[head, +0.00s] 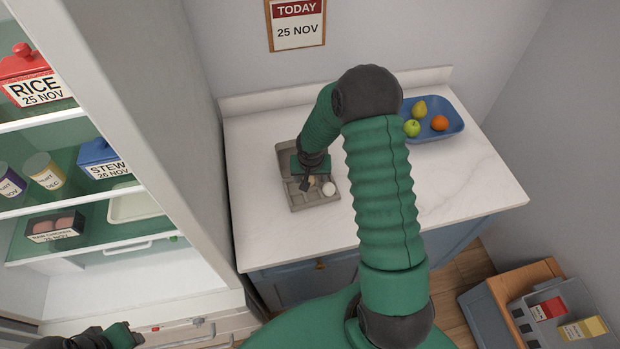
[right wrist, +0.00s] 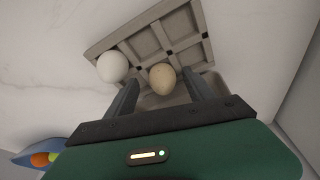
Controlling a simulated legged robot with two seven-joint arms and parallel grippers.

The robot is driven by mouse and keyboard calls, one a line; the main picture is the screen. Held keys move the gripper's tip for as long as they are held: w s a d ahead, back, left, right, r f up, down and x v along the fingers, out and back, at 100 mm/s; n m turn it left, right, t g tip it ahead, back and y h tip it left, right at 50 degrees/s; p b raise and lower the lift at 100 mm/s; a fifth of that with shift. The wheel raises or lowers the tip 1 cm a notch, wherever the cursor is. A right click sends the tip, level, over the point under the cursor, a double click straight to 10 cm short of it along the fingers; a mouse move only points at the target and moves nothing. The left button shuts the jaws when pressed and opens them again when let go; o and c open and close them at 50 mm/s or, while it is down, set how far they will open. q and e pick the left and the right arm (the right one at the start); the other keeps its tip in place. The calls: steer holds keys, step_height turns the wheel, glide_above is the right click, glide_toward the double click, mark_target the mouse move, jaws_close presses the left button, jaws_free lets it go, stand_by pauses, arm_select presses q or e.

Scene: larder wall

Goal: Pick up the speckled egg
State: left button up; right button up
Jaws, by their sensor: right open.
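The speckled egg (right wrist: 162,79) is tan with small spots and sits in a compartment of the grey egg tray (right wrist: 186,26). In the right wrist view it lies between and slightly beyond the two fingertips of my right gripper (right wrist: 160,82), which is open. In the head view the egg (head: 312,181) is small and partly hidden by that gripper (head: 307,184). A white egg (right wrist: 113,66) sits beside it, outside the fingers; it also shows in the head view (head: 328,188). My left gripper (head: 126,335) is at the lower left, away from the tray; its jaws are unclear.
The tray rests on a white marble counter (head: 440,190) with free room around it. A blue fruit bowl (head: 455,128) stands at the back right. Open shelves with a red rice tin (head: 32,80) and a blue stew tin (head: 103,158) are at the left.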

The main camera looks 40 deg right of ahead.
steer(key=shift+w+a+f, duration=0.1)
steer(key=shift+w, duration=0.15)
steer(key=shift+c, duration=0.3)
steer(key=shift+w, duration=0.1)
steer(key=shift+c, duration=1.2)
steer(key=shift+s, duration=0.2)
steer(key=c, duration=1)
arm_select(q)
steer(key=shift+w+a+f, duration=0.1)
steer(key=shift+w, duration=0.1)
arm_select(e)
steer(key=shift+w, duration=0.1)
jaws_close()
